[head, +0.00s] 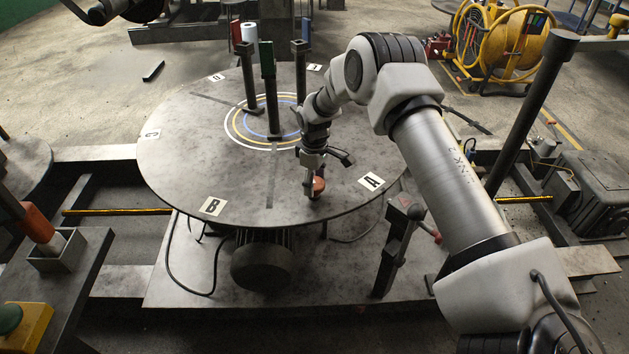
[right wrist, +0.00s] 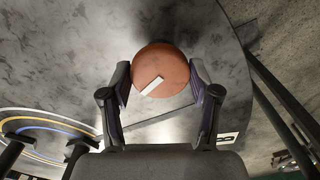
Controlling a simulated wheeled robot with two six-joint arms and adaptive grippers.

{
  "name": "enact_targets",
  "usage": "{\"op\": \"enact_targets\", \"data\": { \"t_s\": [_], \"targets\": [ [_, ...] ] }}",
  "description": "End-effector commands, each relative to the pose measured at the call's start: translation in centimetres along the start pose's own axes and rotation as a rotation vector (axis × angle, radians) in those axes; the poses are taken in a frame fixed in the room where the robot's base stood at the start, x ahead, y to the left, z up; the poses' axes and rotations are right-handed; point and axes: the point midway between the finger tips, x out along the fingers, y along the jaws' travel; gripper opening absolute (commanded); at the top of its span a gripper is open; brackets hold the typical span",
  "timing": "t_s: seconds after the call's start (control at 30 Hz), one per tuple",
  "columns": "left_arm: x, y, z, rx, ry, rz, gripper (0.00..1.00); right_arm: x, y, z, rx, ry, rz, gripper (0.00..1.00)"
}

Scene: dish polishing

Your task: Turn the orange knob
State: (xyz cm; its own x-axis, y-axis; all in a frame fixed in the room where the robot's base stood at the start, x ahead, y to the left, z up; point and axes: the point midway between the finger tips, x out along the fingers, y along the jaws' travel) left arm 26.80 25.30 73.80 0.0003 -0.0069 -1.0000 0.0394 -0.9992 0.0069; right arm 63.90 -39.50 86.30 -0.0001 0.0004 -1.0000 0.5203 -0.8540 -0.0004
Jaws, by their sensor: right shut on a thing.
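The orange knob (head: 319,184) is a round knob near the front edge of the round grey table (head: 190,165), left of the label A. In the right wrist view the knob (right wrist: 160,65) shows from above, with a white bar mark slanting across its top. My right gripper (head: 312,186) reaches down to the knob. In the right wrist view its two fingers (right wrist: 160,82) stand on either side of the knob and are shut on it. The gripper partly hides the knob in the head view. At the top left of the head view a dark arm part shows, but no left fingers can be made out.
Dark posts (head: 268,88) stand on coloured rings at the table's middle. Label cards A (head: 371,181) and B (head: 212,206) lie near the rim. A lever post (head: 398,245) stands in front of the table. A yellow hose reel (head: 505,45) is at the back right.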

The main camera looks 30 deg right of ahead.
Motion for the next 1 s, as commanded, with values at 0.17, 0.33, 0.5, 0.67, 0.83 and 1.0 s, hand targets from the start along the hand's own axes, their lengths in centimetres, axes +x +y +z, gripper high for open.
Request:
{"op": "enact_targets", "data": {
  "t_s": [0.17, 0.33, 0.5, 0.67, 0.83, 1.0],
  "targets": [
    [0.0, 0.0, 0.0, 0.0, 0.0, 0.0, 0.0, 0.1, -0.1, 0.0, -0.001, -0.001, -0.001, 0.27],
    [0.0, 0.0, 0.0, 0.0, 0.0, 0.0, 0.0, 0.1, 0.0, 0.0, -0.002, -0.001, -0.001, 0.87],
    [0.0, 0.0, 0.0, 0.0, 0.0, 0.0, 0.0, 0.0, 0.0, 0.0, -0.002, 0.0, 0.0, 0.87],
    [0.0, 0.0, 0.0, 0.0, 0.0, 0.0, 0.0, -0.8, 0.0, -0.1, -0.002, 0.002, 0.001, 0.87],
    [0.0, 0.0, 0.0, 0.0, 0.0, 0.0, 0.0, -4.3, 0.1, -0.1, -0.003, 0.004, 0.003, 0.87],
    [0.0, 0.0, 0.0, 0.0, 0.0, 0.0, 0.0, -8.8, 0.0, -0.1, -0.003, 0.003, 0.002, 0.87]
  ]
}}
